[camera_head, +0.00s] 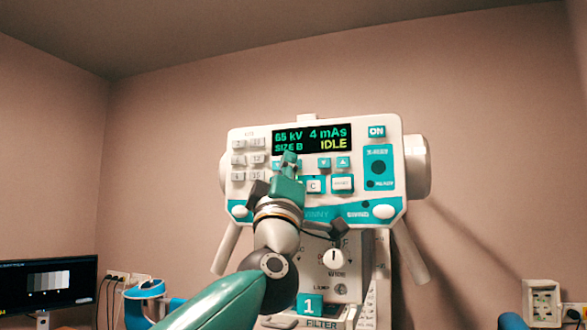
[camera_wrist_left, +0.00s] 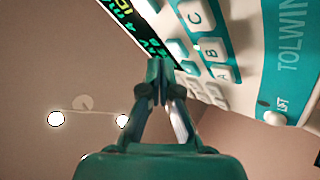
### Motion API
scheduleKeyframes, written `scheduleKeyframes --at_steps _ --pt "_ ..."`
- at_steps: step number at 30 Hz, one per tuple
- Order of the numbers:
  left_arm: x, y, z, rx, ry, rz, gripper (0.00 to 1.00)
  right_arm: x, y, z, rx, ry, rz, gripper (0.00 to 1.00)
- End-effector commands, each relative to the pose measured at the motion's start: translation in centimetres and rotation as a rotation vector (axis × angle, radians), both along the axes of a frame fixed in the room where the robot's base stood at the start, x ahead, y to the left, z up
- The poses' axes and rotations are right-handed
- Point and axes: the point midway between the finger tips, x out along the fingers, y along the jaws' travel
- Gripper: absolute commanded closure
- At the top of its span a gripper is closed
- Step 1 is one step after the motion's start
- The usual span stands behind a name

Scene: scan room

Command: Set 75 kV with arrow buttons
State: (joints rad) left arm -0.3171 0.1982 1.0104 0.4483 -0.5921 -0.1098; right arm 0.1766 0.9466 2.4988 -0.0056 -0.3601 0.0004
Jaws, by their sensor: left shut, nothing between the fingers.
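The white and teal control panel (camera_head: 250,140) has a dark display (camera_head: 311,138) reading 65 kV, 4 mAs, SIZE B and IDLE. Two teal arrow buttons (camera_head: 333,162) show below the mAs side. The arrow buttons below the kV side are mostly hidden by my left gripper (camera_head: 290,158). That gripper is shut and empty, its tips at the display's lower edge. In the left wrist view its closed tips (camera_wrist_left: 158,70) overlap the panel beside the display (camera_wrist_left: 138,25). I cannot tell whether they touch a button. My right gripper is not in view.
Lettered buttons A, B and C (camera_wrist_left: 195,15) lie near the tips. An ON button (camera_head: 376,131) and a teal section (camera_head: 379,165) are at the panel's right. Below are a knob (camera_head: 333,258) and a filter box (camera_head: 311,304). A monitor (camera_head: 48,284) stands at lower left.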

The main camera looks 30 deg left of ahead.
Motion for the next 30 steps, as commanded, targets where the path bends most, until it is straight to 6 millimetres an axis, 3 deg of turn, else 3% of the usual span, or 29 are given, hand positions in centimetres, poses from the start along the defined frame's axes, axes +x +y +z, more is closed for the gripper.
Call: scheduleKeyframes --at_steps 13,30 --pt "-0.5 -0.1 0.0 -0.001 0.0 -0.001 1.0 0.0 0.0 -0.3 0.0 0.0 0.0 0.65" --pt "-5.0 -1.2 0.0 0.0 0.0 0.0 1.0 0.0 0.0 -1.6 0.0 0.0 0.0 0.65"
